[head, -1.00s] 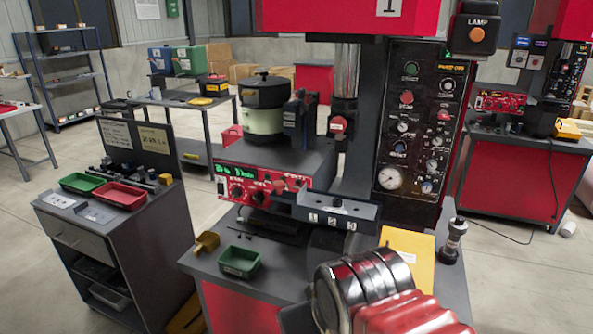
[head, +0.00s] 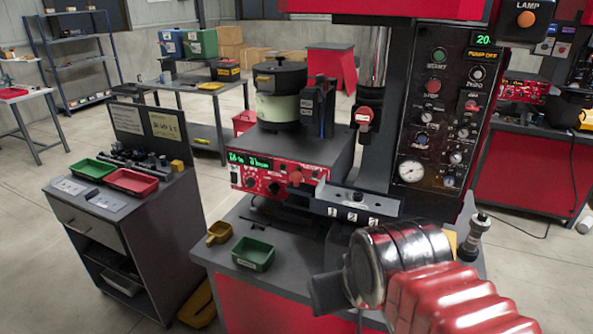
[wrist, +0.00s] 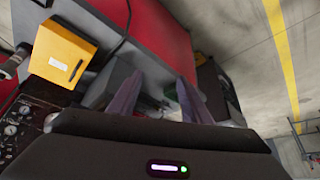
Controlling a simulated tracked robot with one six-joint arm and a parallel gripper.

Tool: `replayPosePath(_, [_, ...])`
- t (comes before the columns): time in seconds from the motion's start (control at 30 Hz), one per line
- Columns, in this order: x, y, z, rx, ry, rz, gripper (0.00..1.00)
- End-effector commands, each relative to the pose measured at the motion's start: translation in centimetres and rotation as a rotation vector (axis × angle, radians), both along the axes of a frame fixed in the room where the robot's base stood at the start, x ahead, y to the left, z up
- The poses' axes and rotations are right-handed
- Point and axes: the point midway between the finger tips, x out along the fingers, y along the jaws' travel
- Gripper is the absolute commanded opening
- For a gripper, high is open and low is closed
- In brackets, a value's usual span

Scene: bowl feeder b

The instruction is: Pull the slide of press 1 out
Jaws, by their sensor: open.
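Press 1 (head: 270,300) is the red and grey machine in the middle of the head view. Its control panel (head: 440,110) is at right. A grey bar with small number labels (head: 357,205), which looks like the slide, sits at the front of the press below the column. My gripper (head: 327,292) is in front of the press, lower than the bar and apart from it; my wrist partly covers the press top. In the wrist view my gripper (wrist: 158,100) has its two fingers spread with nothing clearly held between them. The slide cannot be made out surely there.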

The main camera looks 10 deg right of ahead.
Motion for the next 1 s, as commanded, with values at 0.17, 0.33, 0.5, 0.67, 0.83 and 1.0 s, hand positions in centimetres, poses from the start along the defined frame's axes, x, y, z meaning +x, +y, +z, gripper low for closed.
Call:
replayPosePath(0.17, [3.2, -0.3, 2.8, -0.001, 0.013, 0.012, 0.44])
replayPosePath(0.33, [7.3, -0.3, 5.8, -0.003, 0.027, 0.031, 0.44])
replayPosePath(0.5, [11.5, -0.3, 8.3, -0.004, 0.04, 0.051, 0.44])
replayPosePath(0.67, [15.7, -0.4, 10.2, -0.004, 0.052, 0.071, 0.44])
replayPosePath(0.83, [20.0, -0.5, 11.5, -0.005, 0.066, 0.092, 0.44])
replayPosePath(1.0, [24.0, -0.6, 12.4, -0.005, 0.076, 0.113, 0.44])
